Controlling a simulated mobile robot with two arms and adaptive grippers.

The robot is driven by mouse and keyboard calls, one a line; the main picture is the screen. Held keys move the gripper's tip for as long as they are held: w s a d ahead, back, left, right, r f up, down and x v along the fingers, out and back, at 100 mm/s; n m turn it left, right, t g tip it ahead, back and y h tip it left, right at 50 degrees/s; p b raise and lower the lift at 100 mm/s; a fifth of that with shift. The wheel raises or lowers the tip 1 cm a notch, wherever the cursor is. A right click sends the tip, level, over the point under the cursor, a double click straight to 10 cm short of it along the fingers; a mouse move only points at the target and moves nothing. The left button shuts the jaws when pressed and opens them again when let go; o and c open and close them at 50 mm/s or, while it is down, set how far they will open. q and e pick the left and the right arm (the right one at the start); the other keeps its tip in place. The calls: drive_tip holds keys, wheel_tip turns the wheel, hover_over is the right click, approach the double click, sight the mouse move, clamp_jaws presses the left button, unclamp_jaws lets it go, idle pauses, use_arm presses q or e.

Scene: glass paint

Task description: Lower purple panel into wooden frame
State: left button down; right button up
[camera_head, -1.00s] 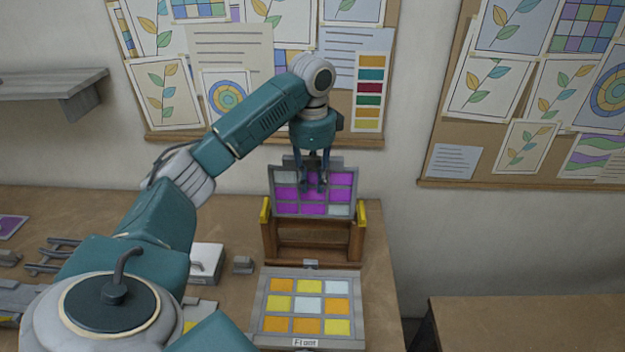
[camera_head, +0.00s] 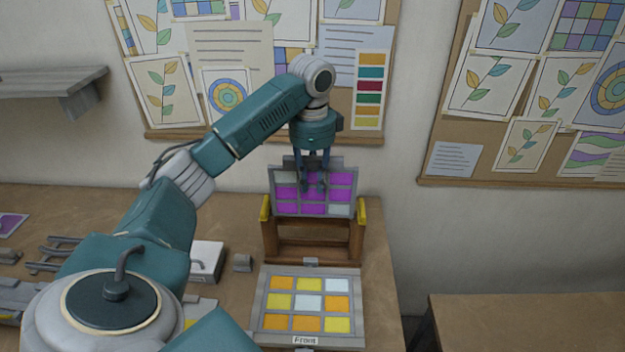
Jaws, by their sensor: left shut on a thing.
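The purple panel (camera_head: 313,209) is a grey-framed grid of purple and pale panes. It stands nearly upright at the top of the wooden frame (camera_head: 310,254), between its two side posts with yellow tops. My left gripper (camera_head: 313,187) points down from above, shut on the panel's upper part; its fingers cover some middle panes. The frame's lower part shows open slats below the panel. I cannot tell whether the panel's lower edge touches the frame. My right gripper is not in view.
A grey panel with yellow, orange and pale panes (camera_head: 309,323) lies in front of the frame, marked "Front". Grey racks (camera_head: 48,258) lie further left. Pinboards hang on the wall behind.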

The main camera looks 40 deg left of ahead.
sight(312, 205)
use_arm(q)
wheel_tip(312, 205, down, 15)
drive_tip(key=b, duration=0.3)
drive_tip(key=c, duration=1.4)
unclamp_jaws()
idle(1.8)
drive_tip(key=shift+f, duration=0.15)
wheel_tip(312, 205, up, 3)
drive_tip(key=p, duration=0.3)
drive_tip(key=shift+r, duration=2.05)
